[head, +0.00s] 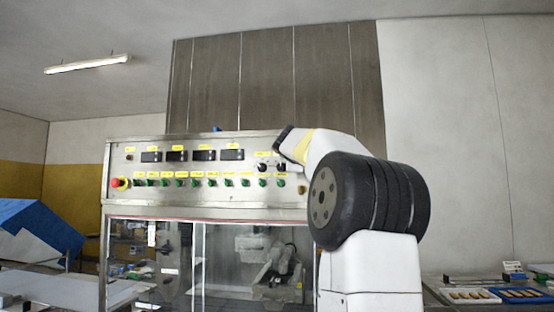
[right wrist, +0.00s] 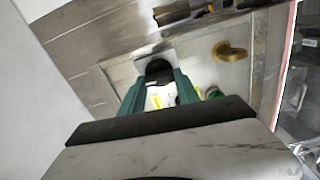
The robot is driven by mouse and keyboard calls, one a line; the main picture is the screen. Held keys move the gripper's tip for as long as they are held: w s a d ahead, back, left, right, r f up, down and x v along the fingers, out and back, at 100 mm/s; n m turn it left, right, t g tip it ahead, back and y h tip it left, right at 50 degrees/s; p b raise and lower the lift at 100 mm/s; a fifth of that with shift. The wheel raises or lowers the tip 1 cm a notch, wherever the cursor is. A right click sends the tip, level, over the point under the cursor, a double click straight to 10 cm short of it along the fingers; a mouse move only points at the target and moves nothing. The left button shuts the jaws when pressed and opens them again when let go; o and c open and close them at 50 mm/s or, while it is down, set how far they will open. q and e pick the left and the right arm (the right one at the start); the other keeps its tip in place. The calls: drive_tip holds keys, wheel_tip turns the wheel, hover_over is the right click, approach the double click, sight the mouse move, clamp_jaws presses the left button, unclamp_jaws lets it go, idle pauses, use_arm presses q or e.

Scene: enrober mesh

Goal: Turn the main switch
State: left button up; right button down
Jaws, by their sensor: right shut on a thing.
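The steel control panel (head: 210,165) faces me, with a row of green buttons, small dark displays and yellow labels. In the right wrist view, my right gripper (right wrist: 160,82) has its green fingers on either side of a black switch knob (right wrist: 157,69) on the panel face and is shut on it. In the head view, my right arm reaches the panel's upper right end; its white and dark wrist hides the fingertips. Black knobs (head: 262,166) show just beside the wrist. My left gripper is not in view.
A red emergency stop (head: 120,183) sits at the panel's left end. A brass fitting (right wrist: 230,51) and a green button (right wrist: 214,92) lie close to my right fingers. Below the panel is a glass-fronted enclosure (head: 225,262). Trays (head: 520,295) stand at the lower right.

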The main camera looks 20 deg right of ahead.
drive_tip(key=shift+n, duration=0.7)
drive_tip(key=c, duration=0.9)
unclamp_jaws()
drive_tip(key=v, duration=0.7)
drive_tip(key=shift+s+a, duration=0.25)
drive_tip(key=shift+s, duration=0.05)
